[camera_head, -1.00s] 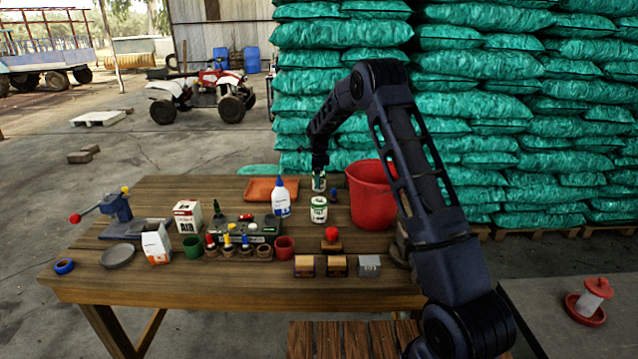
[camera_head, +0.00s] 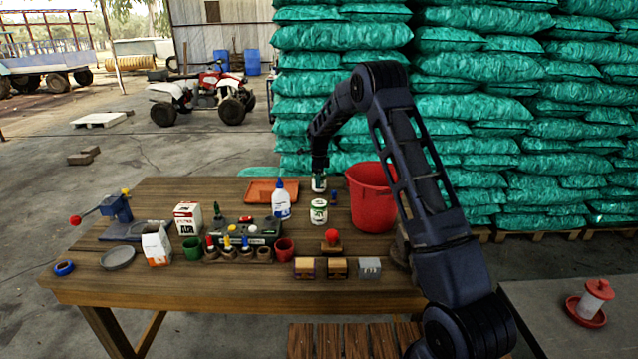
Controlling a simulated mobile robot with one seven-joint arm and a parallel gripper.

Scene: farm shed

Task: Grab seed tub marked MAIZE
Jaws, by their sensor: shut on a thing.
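My gripper (camera_head: 319,176) points down at the back of the table, beside the red bucket. It is shut on a small white and green tub (camera_head: 318,184), whose upper part the gripper covers. A second white and green tub (camera_head: 319,211) stands upright on the table, nearer the camera and apart from the gripper. The lettering on both tubs is too small to read, so I cannot tell which is marked MAIZE.
A red bucket (camera_head: 371,200) stands right of the gripper. A white bottle with a blue cap (camera_head: 281,200) and an orange tray (camera_head: 268,190) are to its left. Small boxes, cups and cartons crowd the front of the wooden table (camera_head: 200,285). Stacked green sacks (camera_head: 340,45) rise behind.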

